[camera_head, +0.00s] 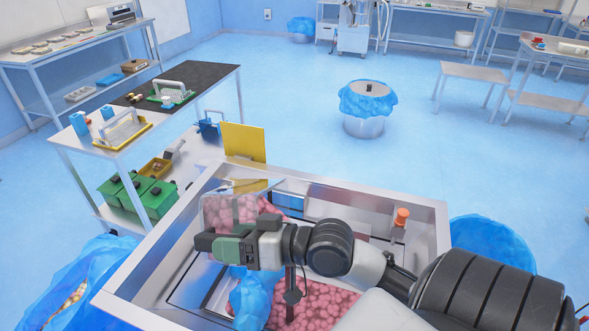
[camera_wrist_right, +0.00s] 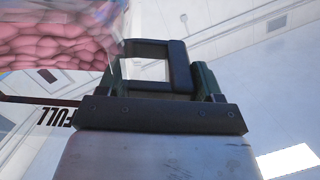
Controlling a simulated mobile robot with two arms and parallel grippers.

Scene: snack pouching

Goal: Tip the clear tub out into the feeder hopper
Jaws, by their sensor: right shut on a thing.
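The clear tub (camera_head: 232,207) is see-through and holds many pink rounded pieces. It is over the left part of the feeder hopper (camera_head: 420,212), a broad steel box with a raised rim. My right gripper (camera_head: 212,243) is shut on the tub at its near side. The tub (camera_wrist_right: 60,40) also fills the upper left of the right wrist view, beside the gripper fingers (camera_wrist_right: 158,78), with pieces still inside. More pink pieces (camera_head: 325,303) lie low in the hopper, partly behind my right arm. My left gripper is not in view.
A yellow panel (camera_head: 244,142) stands at the hopper's back edge. An orange-topped post (camera_head: 401,217) rises at the right rim. A dark-topped table (camera_head: 205,85) stands at left; open floor lies behind.

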